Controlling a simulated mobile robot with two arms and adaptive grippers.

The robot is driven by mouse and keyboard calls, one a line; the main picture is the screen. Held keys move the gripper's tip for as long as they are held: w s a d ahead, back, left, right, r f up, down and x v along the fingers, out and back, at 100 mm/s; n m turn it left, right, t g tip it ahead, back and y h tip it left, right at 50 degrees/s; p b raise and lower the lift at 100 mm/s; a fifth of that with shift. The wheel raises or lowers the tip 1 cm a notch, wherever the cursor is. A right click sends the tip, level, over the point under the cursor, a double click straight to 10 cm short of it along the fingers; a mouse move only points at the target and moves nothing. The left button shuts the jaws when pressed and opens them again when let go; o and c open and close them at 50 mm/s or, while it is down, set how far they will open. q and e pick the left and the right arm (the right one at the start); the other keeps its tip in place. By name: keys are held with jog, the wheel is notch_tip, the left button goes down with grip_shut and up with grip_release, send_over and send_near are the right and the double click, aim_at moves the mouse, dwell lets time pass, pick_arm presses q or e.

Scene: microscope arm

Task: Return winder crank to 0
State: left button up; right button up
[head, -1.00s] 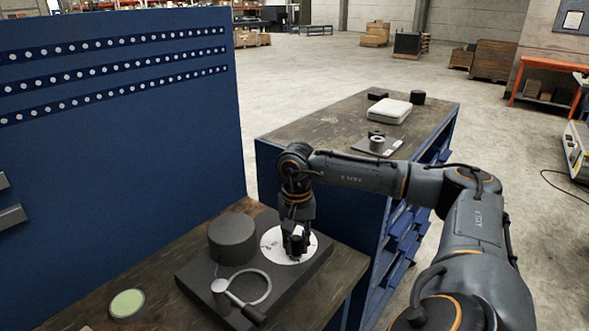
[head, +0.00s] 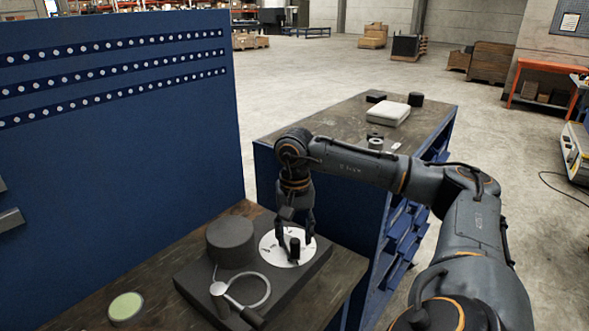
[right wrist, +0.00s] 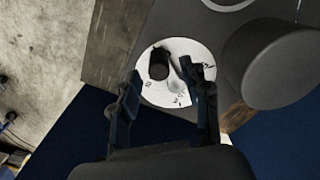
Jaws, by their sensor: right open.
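The winder is a white round dial (head: 270,247) with dark marks, set in a dark base plate (head: 200,285). Its black crank knob (head: 295,249) stands upright over the dial's right part. In the right wrist view the knob (right wrist: 159,63) shows on the dial (right wrist: 178,97), beside a pale crank arm. The marks are too small to read. My right gripper (head: 297,224) is open and empty just above the dial. In the right wrist view its fingers (right wrist: 166,82) are spread, with the knob beyond them. My left gripper is not in view.
A dark cylinder (head: 231,241) and a metal lever with a ring (head: 218,289) are on the same base. A green-topped disc (head: 126,306) lies on the bench. A blue pegboard panel (head: 120,150) stands behind. Another bench holds a white case (head: 389,113).

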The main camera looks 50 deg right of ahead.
notch_tip(320, 180, up, 8)
jog(key=shift+r, duration=0.15)
jog(key=shift+r, duration=0.1)
dwell(0.5)
